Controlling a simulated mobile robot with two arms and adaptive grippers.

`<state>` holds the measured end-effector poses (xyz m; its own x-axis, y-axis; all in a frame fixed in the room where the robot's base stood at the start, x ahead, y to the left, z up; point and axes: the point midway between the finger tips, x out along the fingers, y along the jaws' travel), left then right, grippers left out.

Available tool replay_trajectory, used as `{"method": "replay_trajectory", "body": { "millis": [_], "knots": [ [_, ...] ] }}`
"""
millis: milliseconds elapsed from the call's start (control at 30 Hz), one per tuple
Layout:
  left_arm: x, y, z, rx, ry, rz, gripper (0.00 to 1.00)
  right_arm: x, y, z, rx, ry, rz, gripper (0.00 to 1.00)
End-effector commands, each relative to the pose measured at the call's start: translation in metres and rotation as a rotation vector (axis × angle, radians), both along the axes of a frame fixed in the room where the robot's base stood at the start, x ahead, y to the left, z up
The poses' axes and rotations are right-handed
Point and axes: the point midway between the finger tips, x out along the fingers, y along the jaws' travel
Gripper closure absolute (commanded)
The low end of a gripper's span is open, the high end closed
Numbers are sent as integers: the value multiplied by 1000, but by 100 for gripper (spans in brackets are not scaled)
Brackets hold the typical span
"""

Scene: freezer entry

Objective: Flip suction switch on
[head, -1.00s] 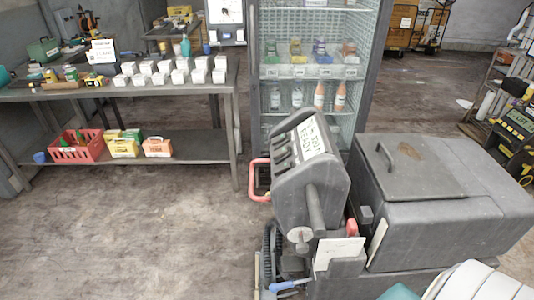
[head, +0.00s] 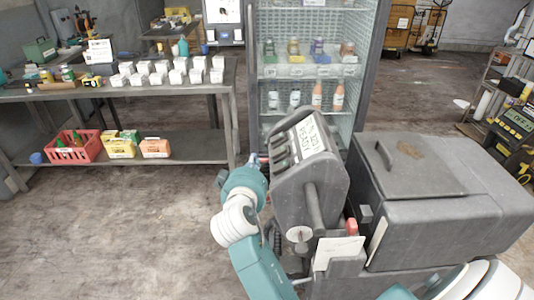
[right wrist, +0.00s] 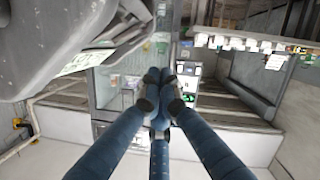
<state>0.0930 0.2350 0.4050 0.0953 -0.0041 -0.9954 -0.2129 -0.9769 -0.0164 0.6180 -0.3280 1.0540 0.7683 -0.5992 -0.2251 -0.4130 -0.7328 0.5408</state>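A grey vacuum-sealer-like machine head (head: 318,190) stands tilted in the middle of the head view. Its sloped panel has a label reading something like "READY" (head: 316,138) and a column of dark switch-like parts (head: 281,152). I cannot tell which is the suction switch or its state. My right gripper (head: 262,161) is at the left edge of this head, partly hidden by its own wrist; I cannot tell whether it touches. In the right wrist view its blue fingers (right wrist: 156,80) meet at the tips with nothing seen between them. The left gripper is not in view.
A grey lidded box (head: 440,205) stands right of the machine. A glass-front cabinet (head: 365,60) with bottles is behind. A table (head: 110,92) with white cartons (head: 160,78) and a red basket (head: 75,150) below is at the left. Floor at front left is clear.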

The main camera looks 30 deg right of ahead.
Motion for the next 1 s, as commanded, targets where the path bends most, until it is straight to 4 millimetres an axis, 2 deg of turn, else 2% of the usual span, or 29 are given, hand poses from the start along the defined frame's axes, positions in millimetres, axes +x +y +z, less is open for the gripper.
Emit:
{"method": "replay_trajectory", "body": {
  "millis": [33,100,400,533,667,1000],
  "knots": [
    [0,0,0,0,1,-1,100,-3,-4,10,0,-17,-16,100],
    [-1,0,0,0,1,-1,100,-5,-6,15,-1,-25,-26,100],
    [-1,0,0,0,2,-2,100,-4,-7,16,-2,-25,-25,100],
    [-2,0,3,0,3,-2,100,2,-11,15,-5,-24,-25,100],
    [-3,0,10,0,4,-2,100,17,-24,13,-7,-24,-25,100],
    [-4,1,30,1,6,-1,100,72,-69,-2,-6,-22,-25,100]
  ]
}}
